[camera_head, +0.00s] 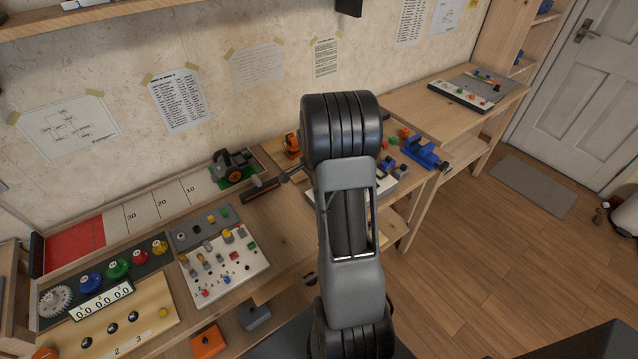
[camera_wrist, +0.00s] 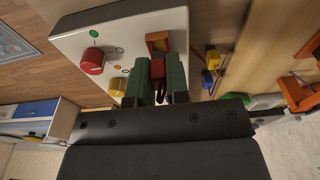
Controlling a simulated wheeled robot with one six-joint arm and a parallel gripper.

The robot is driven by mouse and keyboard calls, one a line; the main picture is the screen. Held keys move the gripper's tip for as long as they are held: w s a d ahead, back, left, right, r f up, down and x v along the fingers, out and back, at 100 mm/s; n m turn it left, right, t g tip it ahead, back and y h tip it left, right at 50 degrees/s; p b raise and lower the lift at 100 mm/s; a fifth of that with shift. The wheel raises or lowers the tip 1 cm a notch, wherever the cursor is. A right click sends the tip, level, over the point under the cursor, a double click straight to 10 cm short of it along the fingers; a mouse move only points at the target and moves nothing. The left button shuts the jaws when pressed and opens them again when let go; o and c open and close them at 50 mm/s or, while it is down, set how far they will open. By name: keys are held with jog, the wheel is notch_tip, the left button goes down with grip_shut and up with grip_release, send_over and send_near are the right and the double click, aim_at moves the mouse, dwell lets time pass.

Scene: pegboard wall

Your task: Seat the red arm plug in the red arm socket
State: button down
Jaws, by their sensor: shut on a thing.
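In the wrist view my gripper (camera_wrist: 157,62) has two green fingers closed on a small red plug (camera_wrist: 157,70), with a dark part below it between the fingers. Just beyond the plug is an orange-red socket housing (camera_wrist: 158,37) at the edge of a white panel (camera_wrist: 120,28). The plug lines up roughly with the housing and looks very close to it. I cannot tell whether it touches or has entered, as the fingers hide its sides. In the head view my own arm hides the gripper, plug and socket.
The white panel carries a red knob (camera_wrist: 93,61), a yellow knob (camera_wrist: 117,87) and a green button (camera_wrist: 93,33). Blue and yellow pieces (camera_wrist: 211,67) lie right of it. In the head view a blue vise (camera_head: 424,153) stands right of my arm, and a switch panel (camera_head: 225,262) lies left.

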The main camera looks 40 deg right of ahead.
jog(key=shift+f+b, duration=0.55)
jog(key=shift+f, duration=0.2)
dwell(0.3)
jog(key=c, duration=1)
grip_release()
jog(key=shift+r, duration=0.25)
jog(key=shift+r+p, duration=1.65)
jog(key=shift+r, duration=0.7)
